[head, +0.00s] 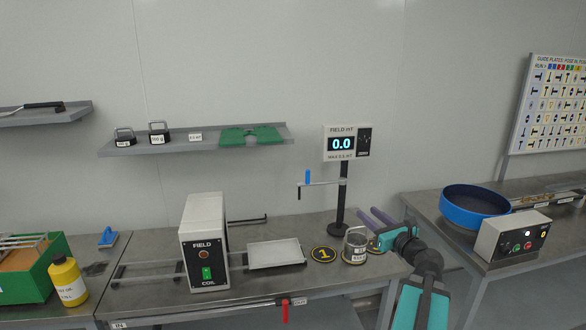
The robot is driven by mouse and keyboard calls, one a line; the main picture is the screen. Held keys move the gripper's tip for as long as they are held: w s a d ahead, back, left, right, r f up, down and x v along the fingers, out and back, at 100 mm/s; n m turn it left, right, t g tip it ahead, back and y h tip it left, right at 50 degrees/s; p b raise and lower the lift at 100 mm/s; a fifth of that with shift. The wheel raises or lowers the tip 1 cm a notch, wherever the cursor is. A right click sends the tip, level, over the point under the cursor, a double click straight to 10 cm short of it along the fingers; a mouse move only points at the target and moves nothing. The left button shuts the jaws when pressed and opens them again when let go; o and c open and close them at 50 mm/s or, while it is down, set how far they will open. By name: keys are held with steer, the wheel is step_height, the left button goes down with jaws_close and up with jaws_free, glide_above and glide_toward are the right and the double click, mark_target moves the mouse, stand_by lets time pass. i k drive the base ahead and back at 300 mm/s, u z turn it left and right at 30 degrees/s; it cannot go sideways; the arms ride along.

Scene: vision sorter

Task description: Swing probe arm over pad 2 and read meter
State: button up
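The meter (342,144) on a black post is headed FIELD mT and reads 0.0. The probe arm (325,183) is a thin bar reaching left from the post, with a blue handle (307,177) upright near its left end. Pad 1 (324,254) is a dark disc with a yellow ring on the bench. My gripper (368,217) has two purple fingers, apart and apparently empty, right of the post above the bench.
A FIELD COIL box (203,245) with a green switch and a pale tray (276,253) stand left on the bench. A blue round tub (475,206) and control box (512,236) are right.

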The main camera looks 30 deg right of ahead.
mark_target(320, 183)
steer(key=i, duration=0.9)
